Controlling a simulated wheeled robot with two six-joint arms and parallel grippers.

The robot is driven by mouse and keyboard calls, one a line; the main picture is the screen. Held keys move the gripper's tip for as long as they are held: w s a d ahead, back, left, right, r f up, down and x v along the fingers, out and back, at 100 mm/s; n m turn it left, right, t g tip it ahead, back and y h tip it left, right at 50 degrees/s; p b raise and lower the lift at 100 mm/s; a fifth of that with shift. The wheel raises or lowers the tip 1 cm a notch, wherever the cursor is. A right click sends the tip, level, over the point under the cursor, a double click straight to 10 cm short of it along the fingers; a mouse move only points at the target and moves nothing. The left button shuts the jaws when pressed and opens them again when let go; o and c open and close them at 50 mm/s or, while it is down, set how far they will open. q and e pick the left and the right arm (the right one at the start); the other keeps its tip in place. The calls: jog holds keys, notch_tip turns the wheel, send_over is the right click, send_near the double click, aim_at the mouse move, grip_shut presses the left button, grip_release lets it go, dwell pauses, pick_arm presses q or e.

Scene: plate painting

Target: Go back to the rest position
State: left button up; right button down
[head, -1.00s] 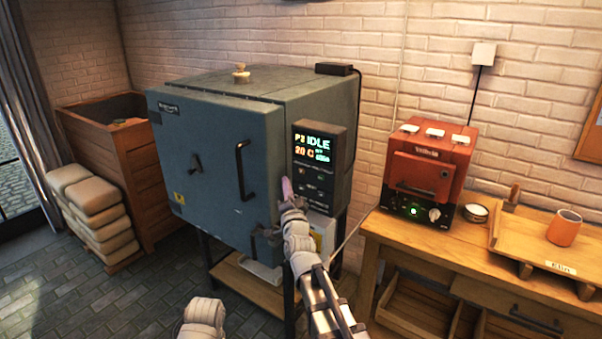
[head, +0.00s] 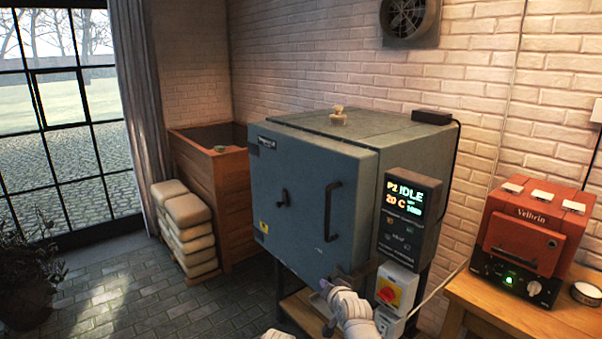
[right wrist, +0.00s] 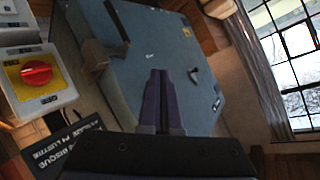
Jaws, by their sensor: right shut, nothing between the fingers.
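My right gripper (head: 325,287) is low in front of the kiln, beside the lower right edge of its door. In the right wrist view its two dark fingers (right wrist: 161,78) are together with nothing between them. The blue-grey kiln (head: 300,190) has its door shut, and the door also shows in the right wrist view (right wrist: 165,45). The kiln's control panel (head: 408,212) reads IDLE and 20 C. My left gripper is not in view.
A red and yellow switch (head: 390,290) is on a white box right of my right gripper. A small red oven (head: 530,235) stands on a wooden bench (head: 475,295) at right. Stacked sacks (head: 187,235) and a wooden bin (head: 215,190) stand left. The tiled floor at left is mostly clear.

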jog(key=s+a+f+n+g, duration=0.2)
jog(key=s+f+n+g, duration=0.15)
jog(key=s, duration=0.35)
jog(key=s+a+f+n+g, duration=0.2)
jog(key=s+f+g, duration=0.25)
jog(key=s, duration=0.25)
jog(key=s+d+f+n+g+h+p, duration=0.1)
jog(key=s+g, duration=0.4)
jog(key=s, duration=0.9)
jog(key=f+n+h, duration=0.1)
jog(key=n+h, duration=0.1)
jog(key=shift+s+d+f+h, duration=0.2)
jog(key=shift+d+f+h, duration=0.15)
jog(key=shift+d+h, duration=0.05)
